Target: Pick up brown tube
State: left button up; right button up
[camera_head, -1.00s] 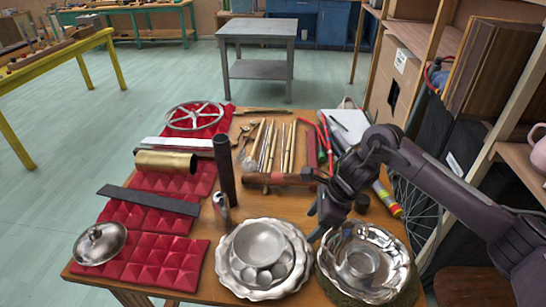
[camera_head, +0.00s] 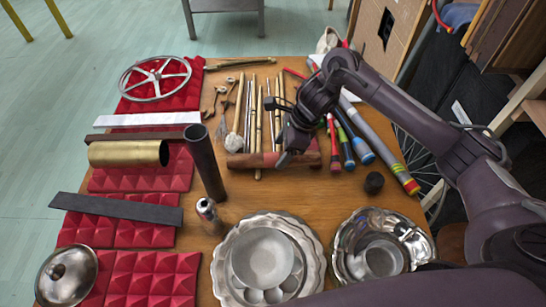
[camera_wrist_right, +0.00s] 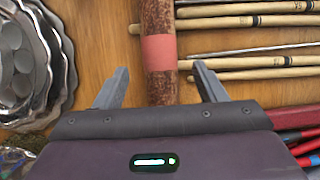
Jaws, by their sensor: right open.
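The brown tube (camera_head: 250,160) lies flat across the middle of the wooden table, with a reddish band round it. In the right wrist view the brown tube (camera_wrist_right: 158,20) runs away from me between the two fingers, its near end hidden by the gripper body. My right gripper (camera_head: 279,132) is open above the tube, with a finger on each side of it in the wrist view (camera_wrist_right: 161,78). I see no grip on it, and cannot tell the exact height. My left gripper is not in view.
Thin sticks (camera_head: 257,115) lie beside and behind the tube. A dark upright tube (camera_head: 205,165) and a small metal can (camera_head: 207,211) stand to the left. Shiny metal bowls (camera_head: 262,257) (camera_head: 381,254) are in front. Coloured tubes (camera_head: 372,140) lie to the right.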

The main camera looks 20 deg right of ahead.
aim_at(277, 155)
jog(key=p+x, duration=0.1)
jog(key=x, duration=0.3)
jog(key=c, duration=1.4)
grip_shut()
jog(key=shift+r, duration=0.1)
